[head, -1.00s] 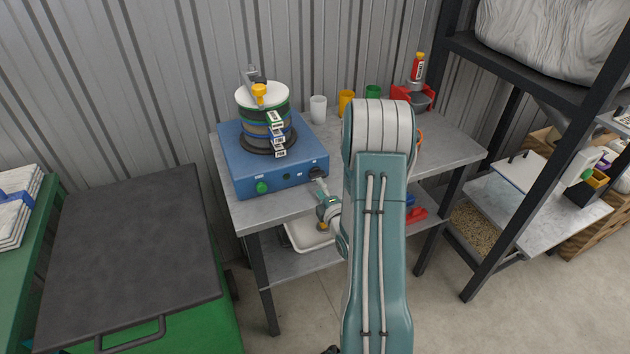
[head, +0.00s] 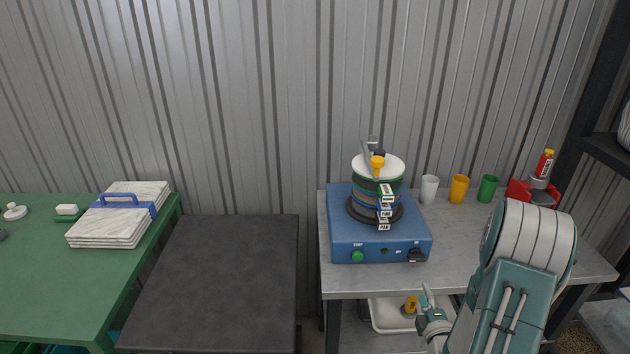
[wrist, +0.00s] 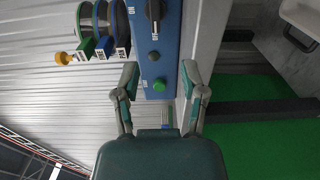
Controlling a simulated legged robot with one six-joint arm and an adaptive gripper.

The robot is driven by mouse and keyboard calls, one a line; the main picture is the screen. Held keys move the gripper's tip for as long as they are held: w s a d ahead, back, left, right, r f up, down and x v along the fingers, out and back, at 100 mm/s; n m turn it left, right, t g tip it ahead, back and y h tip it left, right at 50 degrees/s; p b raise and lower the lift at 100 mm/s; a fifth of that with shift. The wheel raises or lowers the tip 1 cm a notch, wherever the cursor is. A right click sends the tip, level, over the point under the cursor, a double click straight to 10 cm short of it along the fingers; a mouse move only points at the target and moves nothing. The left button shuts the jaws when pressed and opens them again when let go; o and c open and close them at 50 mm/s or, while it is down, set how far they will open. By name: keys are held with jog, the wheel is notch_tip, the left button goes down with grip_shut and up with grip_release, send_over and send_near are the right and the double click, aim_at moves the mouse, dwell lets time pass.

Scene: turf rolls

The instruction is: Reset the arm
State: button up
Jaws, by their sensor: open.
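My gripper (wrist: 158,78) is open and empty in the wrist view, its two fingers apart. The blue sieve shaker (wrist: 163,50) shows beyond the fingertips, with its green button and black knob. In the head view my gripper (head: 424,296) is small and partly hidden, in front of the grey table's front edge. My teal and white arm covers the right part of that table. The blue shaker base (head: 350,228) stands on the table with a stack of labelled sieves (head: 376,190) clamped on it.
White (head: 429,189), yellow (head: 459,189) and green (head: 488,188) cups stand along the back of the grey table (head: 455,235). A red stand (head: 520,192) is at its right. A dark-lidded bin (head: 225,275) and a green table (head: 60,285) with wrapped slabs (head: 105,225) are left.

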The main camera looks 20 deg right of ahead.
jog(key=w+a+r+m+g+y, duration=0.1)
jog(key=w+a+r+m+g, duration=0.2)
jog(key=a+r, duration=0.35)
jog(key=w+a+r+m+g+y, duration=0.1)
jog(key=a+r+m+g, duration=0.3)
jog(key=r, duration=0.3)
jog(key=s+a+r+m+g+y, duration=0.1)
jog(key=s+a+r+m, duration=0.3)
jog(key=s+a, duration=0.4)
jog(key=s+a+r+m+g+y, duration=0.2)
jog(key=s+a+r+m+g, duration=0.1)
jog(key=s+a, duration=0.5)
jog(key=s+r+m, duration=0.1)
jog(key=s, duration=0.2)
jog(key=shift+a+r+g, duration=0.15)
jog(key=shift+a+g, duration=0.1)
jog(key=shift+g, duration=0.05)
jog(key=shift+s, duration=0.1)
